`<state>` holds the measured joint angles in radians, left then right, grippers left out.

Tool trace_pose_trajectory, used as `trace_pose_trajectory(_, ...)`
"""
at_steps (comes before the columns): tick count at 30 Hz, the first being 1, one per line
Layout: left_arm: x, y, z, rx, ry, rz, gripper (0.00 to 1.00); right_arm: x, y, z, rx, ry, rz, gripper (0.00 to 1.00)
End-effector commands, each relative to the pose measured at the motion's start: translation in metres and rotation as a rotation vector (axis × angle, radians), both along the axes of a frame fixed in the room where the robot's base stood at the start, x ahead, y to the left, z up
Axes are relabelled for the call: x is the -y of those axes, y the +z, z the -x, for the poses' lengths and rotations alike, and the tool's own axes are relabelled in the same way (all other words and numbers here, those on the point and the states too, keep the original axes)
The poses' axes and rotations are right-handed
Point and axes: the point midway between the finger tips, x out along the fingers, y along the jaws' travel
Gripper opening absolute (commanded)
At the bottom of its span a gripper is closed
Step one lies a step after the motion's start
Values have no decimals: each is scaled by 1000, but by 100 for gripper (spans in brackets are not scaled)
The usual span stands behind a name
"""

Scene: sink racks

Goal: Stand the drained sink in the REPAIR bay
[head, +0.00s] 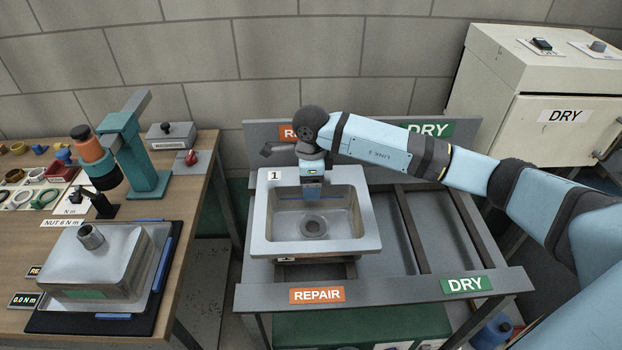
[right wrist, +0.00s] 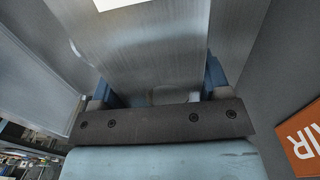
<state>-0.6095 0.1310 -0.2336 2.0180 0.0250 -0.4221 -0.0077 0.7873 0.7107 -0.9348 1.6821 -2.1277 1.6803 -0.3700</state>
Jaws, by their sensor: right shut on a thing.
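A steel sink (head: 369,225) with a round drain and a label "1" is over the left, REPAIR side of the rack. Its open basin faces up towards me in the head view. My right gripper (head: 312,192) is shut on the sink's back wall. In the right wrist view its blue fingertips (right wrist: 160,95) lie either side of the steel sheet (right wrist: 150,50). I cannot tell whether the sink rests on the rack. The REPAIR sign (head: 317,295) is on the front rail below it; the orange sign (right wrist: 303,140) also shows in the wrist view. My left gripper is not in view.
The DRY bay (head: 452,245) to the right is empty, with slanting rails. A second sink (head: 95,265) lies upside down on a mat on the left bench. A teal press (head: 135,150) stands behind it. A DRY cabinet (head: 545,90) is at the back right.

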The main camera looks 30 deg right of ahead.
Motion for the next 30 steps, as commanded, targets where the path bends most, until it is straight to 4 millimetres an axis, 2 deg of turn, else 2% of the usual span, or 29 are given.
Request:
trace_pose_trajectory(1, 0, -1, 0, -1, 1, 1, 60, 0, -1, 0, 0, 0, 0, 77)
trace_pose_trajectory(3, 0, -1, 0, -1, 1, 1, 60, 0, -1, 0, 0, 0, 0, 93)
trace_pose_trajectory(4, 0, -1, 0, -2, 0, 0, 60, 0, -1, 0, 0, 0, 0, 96)
trace_pose_trajectory(14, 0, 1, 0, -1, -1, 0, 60, 0, 4, 0, 1, 0, 0, 96)
trace_pose_trajectory(17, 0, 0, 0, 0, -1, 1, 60, 0, 15, -1, 2, 0, 0, 96)
trace_pose_trajectory(27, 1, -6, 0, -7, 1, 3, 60, 0, 87, -1, 4, 0, 1, 96)
trace_pose_trajectory(30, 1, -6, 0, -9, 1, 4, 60, 1, 103, -1, 3, -1, 0, 96)
